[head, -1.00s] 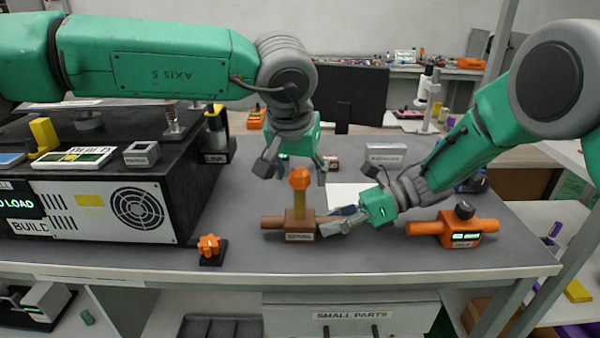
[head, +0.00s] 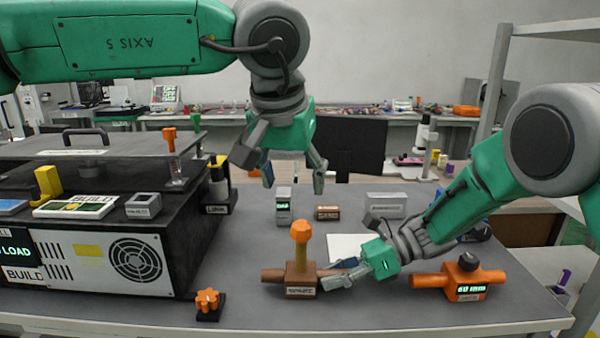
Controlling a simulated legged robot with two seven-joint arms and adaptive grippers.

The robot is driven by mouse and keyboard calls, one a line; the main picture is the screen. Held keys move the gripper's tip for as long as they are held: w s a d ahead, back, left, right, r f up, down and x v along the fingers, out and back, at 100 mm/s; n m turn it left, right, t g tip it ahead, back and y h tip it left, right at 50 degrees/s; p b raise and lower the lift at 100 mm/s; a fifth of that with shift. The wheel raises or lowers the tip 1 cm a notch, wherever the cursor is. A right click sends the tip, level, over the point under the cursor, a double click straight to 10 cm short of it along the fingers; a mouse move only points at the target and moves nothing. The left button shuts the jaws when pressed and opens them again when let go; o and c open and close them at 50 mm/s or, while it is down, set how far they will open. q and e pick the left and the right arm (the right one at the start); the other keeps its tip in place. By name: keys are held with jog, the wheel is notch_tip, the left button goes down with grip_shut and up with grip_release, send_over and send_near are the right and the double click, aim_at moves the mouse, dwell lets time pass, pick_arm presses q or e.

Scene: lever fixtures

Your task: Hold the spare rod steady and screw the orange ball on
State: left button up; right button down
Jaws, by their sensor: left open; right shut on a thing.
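The spare fixture is a brown block (head: 301,281) labelled SPARE, with a short brown bar at its side.
An orange fixture (head: 459,280) with a lit display stands right of my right gripper. An orange star knob (head: 208,301) stands front left, beside the large black machine (head: 110,240). Small labelled blocks, including a brown one (head: 327,213), stand behind. A white sheet (head: 350,246) lies behind the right gripper.

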jog(key=c, duration=1.2)
grip_release()
